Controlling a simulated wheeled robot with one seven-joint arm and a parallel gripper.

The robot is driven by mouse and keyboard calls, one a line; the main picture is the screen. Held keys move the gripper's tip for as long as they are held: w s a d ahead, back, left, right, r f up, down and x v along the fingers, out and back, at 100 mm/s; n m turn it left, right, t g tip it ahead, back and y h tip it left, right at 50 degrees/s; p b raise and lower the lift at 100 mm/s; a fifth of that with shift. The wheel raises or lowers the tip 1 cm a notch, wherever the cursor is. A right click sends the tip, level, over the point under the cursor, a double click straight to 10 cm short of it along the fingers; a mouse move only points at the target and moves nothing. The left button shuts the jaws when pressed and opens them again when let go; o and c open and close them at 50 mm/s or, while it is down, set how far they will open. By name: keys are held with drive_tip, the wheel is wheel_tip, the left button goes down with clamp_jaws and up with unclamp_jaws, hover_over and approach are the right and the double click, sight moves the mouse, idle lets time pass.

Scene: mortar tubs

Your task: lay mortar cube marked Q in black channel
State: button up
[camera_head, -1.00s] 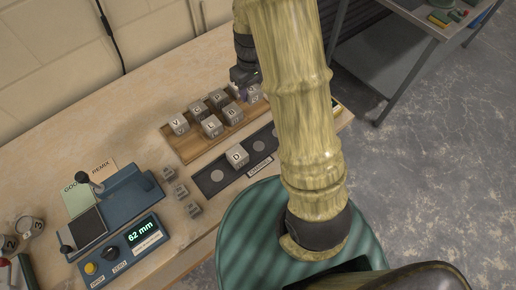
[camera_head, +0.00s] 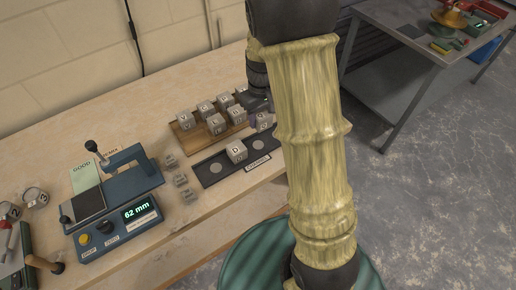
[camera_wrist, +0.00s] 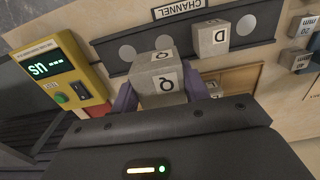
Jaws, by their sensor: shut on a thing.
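My gripper (camera_wrist: 165,92) is shut on the grey mortar cube marked Q (camera_wrist: 160,78), with a purple finger on each side. The letter Q shows on two of its faces. The black channel (camera_wrist: 115,68) lies beyond the cube in the wrist view, with bare round grey spots. A cube marked D (camera_wrist: 212,38) sits on the channel to the right. In the head view the channel (camera_head: 203,178) runs along the front of the tray, with cube D (camera_head: 236,152) on it. The held cube (camera_head: 264,122) is by the channel's far end; whether it touches is unclear.
A wooden tray (camera_head: 187,147) with several lettered cubes lies behind the channel. Several small grey blocks (camera_head: 183,180) stand to the left, beside a blue gauge reading 62 mm (camera_head: 138,209). A yellow device (camera_wrist: 62,70) stands at the left in the wrist view.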

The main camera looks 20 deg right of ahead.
drive_tip(key=shift+a+f, duration=0.1)
drive_tip(key=shift+a, duration=0.4)
hover_over(258, 145)
wheel_tip(258, 145, down, 6)
drive_tip(key=shift+f, duration=0.1)
drive_tip(key=shift+s+f, duration=0.1)
drive_tip(key=shift+f, duration=1.7)
drive_tip(key=shift+f, duration=0.15)
drive_tip(key=o, duration=1.2)
drive_tip(key=shift+c, duration=0.2)
